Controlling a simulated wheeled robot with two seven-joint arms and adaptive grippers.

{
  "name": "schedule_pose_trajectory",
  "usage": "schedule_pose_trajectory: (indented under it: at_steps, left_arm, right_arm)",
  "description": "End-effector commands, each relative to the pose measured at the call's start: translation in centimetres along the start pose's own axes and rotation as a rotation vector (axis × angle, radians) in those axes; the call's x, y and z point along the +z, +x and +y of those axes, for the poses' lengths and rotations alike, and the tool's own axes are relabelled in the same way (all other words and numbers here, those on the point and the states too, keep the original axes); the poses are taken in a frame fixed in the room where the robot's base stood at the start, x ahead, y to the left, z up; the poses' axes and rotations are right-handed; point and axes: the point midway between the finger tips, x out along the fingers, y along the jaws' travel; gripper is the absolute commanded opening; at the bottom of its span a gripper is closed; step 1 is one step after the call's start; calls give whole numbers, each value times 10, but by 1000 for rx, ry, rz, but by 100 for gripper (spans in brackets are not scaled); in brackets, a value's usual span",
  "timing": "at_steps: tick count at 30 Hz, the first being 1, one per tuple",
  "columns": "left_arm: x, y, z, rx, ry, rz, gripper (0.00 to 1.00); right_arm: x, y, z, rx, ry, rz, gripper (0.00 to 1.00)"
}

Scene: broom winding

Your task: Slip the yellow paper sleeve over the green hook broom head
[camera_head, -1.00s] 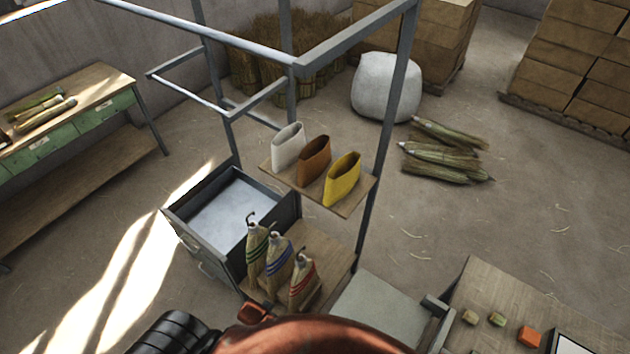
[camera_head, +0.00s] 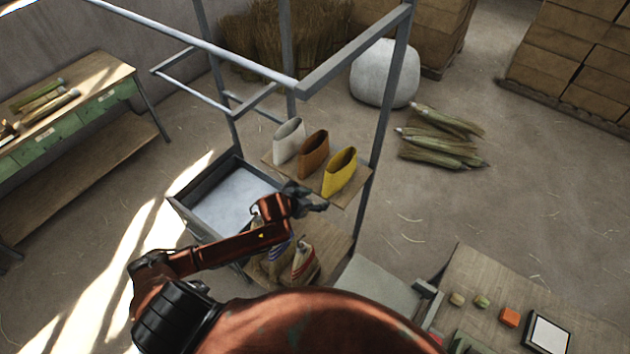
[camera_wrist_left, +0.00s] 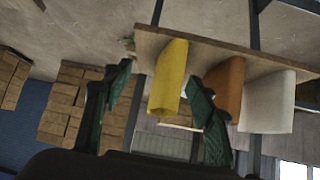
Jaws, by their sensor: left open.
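The yellow paper sleeve (camera_head: 340,172) stands upright on a small wooden shelf (camera_head: 352,200), at the right end of a row of sleeves. In the left wrist view the yellow sleeve (camera_wrist_left: 169,80) shows between the two dark green fingers. My left gripper (camera_head: 318,200) is open and empty, just in front of the shelf near the yellow sleeve; I cannot tell if it touches. The broom heads stand on a lower wooden board: a red-banded one (camera_head: 304,262) shows, a blue-banded one (camera_head: 277,256) is partly covered, and the green one is hidden behind my left arm. My right gripper is not seen.
A brown sleeve (camera_head: 313,147) and a white sleeve (camera_head: 289,138) stand close beside the yellow one. Grey frame posts (camera_head: 383,120) rise around the shelf. An open metal drawer (camera_head: 215,200) lies left. A table (camera_head: 480,275) with small blocks stands at lower right.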

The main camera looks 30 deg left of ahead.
Motion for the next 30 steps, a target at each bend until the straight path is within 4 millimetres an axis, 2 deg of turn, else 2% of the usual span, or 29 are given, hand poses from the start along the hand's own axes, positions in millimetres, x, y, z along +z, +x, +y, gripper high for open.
schedule_pose_trajectory:
  at_steps: [1,3,8,11,17,27,30]
  left_arm:
    - [-15,4,-13,-5,8,16,52]
    - [-28,8,-23,-1,1,33,52]
    - [-46,12,-37,2,-12,55,52]
    - [-47,16,-39,2,-16,58,52]
    - [-47,39,-38,2,-16,59,52]
    - [-48,88,-39,2,-15,60,52]
    - [-50,100,-38,3,-18,57,52]
  right_arm:
    - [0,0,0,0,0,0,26]
    - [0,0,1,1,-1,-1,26]
    - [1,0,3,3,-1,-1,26]
    - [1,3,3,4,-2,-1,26]
    - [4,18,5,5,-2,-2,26]
    - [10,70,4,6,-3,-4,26]
    - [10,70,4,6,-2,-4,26]
